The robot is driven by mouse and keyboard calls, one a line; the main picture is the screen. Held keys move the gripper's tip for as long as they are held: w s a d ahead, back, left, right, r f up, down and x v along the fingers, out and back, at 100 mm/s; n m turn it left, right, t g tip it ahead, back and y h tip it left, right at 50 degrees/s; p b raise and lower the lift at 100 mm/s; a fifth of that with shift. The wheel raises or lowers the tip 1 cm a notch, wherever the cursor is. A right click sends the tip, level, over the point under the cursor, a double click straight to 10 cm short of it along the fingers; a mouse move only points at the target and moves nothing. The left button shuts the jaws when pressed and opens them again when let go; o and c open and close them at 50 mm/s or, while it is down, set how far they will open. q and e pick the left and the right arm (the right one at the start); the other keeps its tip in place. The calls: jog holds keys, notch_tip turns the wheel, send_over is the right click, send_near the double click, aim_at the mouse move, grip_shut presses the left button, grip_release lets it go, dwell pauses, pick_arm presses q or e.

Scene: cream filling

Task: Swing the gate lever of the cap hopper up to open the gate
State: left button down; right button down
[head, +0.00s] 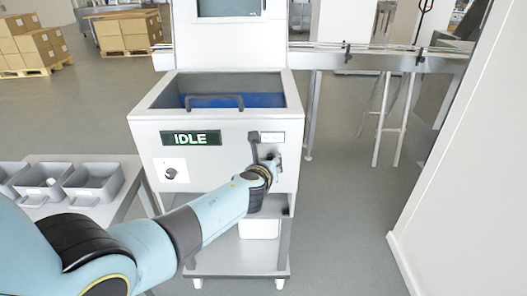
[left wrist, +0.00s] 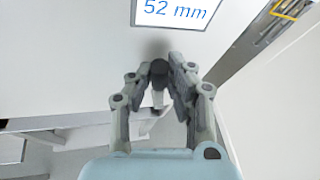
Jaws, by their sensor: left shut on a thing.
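The cap hopper (head: 215,122) is a pale grey box with a green "IDLE" display on its front. Its dark gate lever (head: 254,145) is on the front face, right of the display, beside a small white label. It runs downward toward my gripper. My left gripper (head: 272,163) is at the lever's lower end, on the right of the front face. In the left wrist view, my left gripper (left wrist: 166,72) has its fingers closed around a dark round knob (left wrist: 158,76) on the lever. The fingers hide part of it. My right gripper is not in view.
A round knob (head: 171,173) sits on the hopper's lower left front. A bar handle (head: 214,98) crosses the open top, with blue material (head: 262,100) behind. Grey bins (head: 93,184) stand on a table at left. A white panel (head: 455,150) stands at right.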

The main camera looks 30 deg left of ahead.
pick_arm(q)
jog(key=shift+w+d+r+m+g+y+p, duration=0.1)
jog(key=shift+w+d+m+g+y+p, duration=0.3)
jog(key=shift+d+m+p, duration=0.35)
jog(key=c, duration=1.2)
grip_release()
jog(key=shift+c, duration=0.2)
jog(key=shift+s, duration=0.1)
jog(key=v, duration=1.1)
jog(key=shift+s+d+r, duration=0.15)
jog(key=shift+s+d, duration=0.05)
jog(key=shift+s, duration=0.15)
